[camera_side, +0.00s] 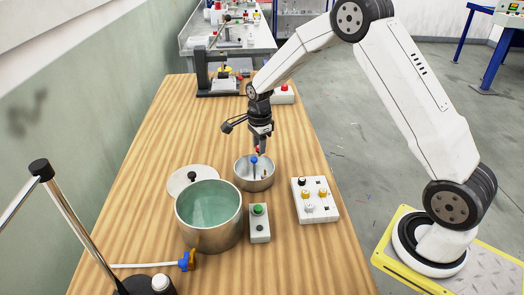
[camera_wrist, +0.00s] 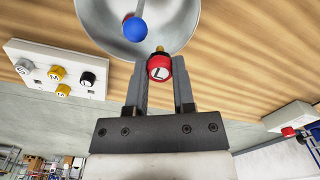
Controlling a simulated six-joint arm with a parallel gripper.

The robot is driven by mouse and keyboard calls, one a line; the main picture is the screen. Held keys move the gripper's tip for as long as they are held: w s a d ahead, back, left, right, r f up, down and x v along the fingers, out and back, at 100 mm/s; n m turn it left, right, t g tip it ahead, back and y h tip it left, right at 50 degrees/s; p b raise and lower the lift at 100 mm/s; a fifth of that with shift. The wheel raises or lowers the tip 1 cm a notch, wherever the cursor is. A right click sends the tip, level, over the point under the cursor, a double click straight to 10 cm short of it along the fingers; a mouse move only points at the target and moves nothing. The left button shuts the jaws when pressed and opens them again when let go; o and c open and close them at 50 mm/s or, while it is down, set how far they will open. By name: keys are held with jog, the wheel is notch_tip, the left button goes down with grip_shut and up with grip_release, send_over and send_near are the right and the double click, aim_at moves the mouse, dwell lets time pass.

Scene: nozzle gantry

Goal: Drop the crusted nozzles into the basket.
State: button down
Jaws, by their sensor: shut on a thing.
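My gripper (camera_side: 259,146) is shut on a red nozzle (camera_wrist: 159,68) with a brass tip and a dark mark on its white end face. The nozzle shows small and red in the side view (camera_side: 257,150). A small round metal basket (camera_side: 254,186) stands just below the gripper, with a blue ball knob (camera_wrist: 134,29) on a stem rising from it. The held nozzle is at or above the basket's rim; the exact gap is unclear. A white tray block (camera_side: 327,209) to the right holds several nozzles: a black one (camera_wrist: 88,79), yellow ones (camera_wrist: 55,73) and a white one (camera_wrist: 23,66). Crust on them is too small to tell.
A large metal pot (camera_side: 208,237) of greenish liquid stands in front of the basket, with a lid (camera_side: 178,182) behind it. A green-button box (camera_side: 259,224) is beside the pot. A black stand (camera_side: 215,90) and red-button box (camera_side: 283,95) are farther back. The table's middle left is clear.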

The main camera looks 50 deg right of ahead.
jog(key=shift+c, duration=1.9)
grip_release()
jog(key=shift+r, duration=3.9)
jog(key=shift+s, duration=0.1)
jog(key=s+a+f+n+t, duration=0.1)
jog(key=s+a+n, duration=0.3)
jog(key=s+n, duration=0.6)
jog(key=s+a+n+t, duration=0.1)
jog(key=s+a+n, duration=0.4)
jog(key=s+n, duration=0.5)
jog(key=shift+s+f+n, duration=0.35)
jog(key=shift+s+n, duration=0.05)
jog(key=shift+n, duration=0.4)
